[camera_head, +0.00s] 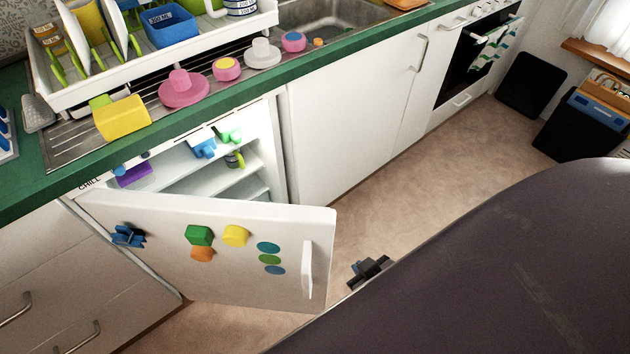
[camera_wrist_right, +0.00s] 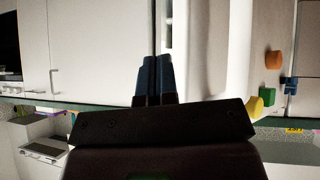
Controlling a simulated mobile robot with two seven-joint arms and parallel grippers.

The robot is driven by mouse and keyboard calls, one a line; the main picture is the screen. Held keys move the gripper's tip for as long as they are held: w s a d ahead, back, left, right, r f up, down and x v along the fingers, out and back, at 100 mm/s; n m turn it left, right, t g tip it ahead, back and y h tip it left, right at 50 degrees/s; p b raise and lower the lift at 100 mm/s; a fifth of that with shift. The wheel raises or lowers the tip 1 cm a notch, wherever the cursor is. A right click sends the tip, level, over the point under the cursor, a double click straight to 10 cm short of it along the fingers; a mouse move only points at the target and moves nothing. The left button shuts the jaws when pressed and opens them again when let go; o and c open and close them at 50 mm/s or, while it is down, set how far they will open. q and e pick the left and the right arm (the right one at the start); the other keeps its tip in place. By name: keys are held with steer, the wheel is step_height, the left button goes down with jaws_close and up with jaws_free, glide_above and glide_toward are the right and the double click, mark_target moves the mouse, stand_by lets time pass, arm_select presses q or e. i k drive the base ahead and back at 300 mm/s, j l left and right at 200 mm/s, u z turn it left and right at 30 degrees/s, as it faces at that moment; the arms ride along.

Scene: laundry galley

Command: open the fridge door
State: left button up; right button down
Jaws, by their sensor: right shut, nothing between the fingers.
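The white fridge door (camera_head: 170,258) stands wide open in the head view, swung out from the cabinet with its hinge side at the left. Its white bar handle (camera_head: 308,270) is near the free edge. The lit fridge interior (camera_head: 215,170) shows shelves with a few items. My right gripper (camera_head: 357,270) is just right of the door's free edge, apart from the handle, partly hidden by my dark arm. In the right wrist view its blue fingers (camera_wrist_right: 154,80) are together and empty, with the white door (camera_wrist_right: 210,45) beside them. My left gripper is not in view.
Coloured magnets (camera_head: 199,236) and a blue clip-like item (camera_head: 128,236) are on the door. The green counter (camera_head: 150,160) above holds a dish rack (camera_head: 150,55) and pink dishes. White cabinets (camera_head: 345,120) and an oven (camera_head: 475,55) stand right. The floor (camera_head: 420,170) between is clear.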

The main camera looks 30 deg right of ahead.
mark_target(285, 265)
steer(key=l+u, duration=0.25)
steer(key=l, duration=0.2)
steer(key=l+u, duration=0.2)
steer(key=l, duration=0.3)
steer(key=l+u, duration=0.25)
steer(key=l, duration=0.2)
steer(key=l+u, duration=0.25)
steer(key=l, duration=0.2)
steer(key=k+l+u, duration=0.2)
steer(key=l, duration=0.25)
steer(key=k+l+u, duration=0.1)
steer(key=l+u, duration=0.15)
steer(key=l, duration=0.2)
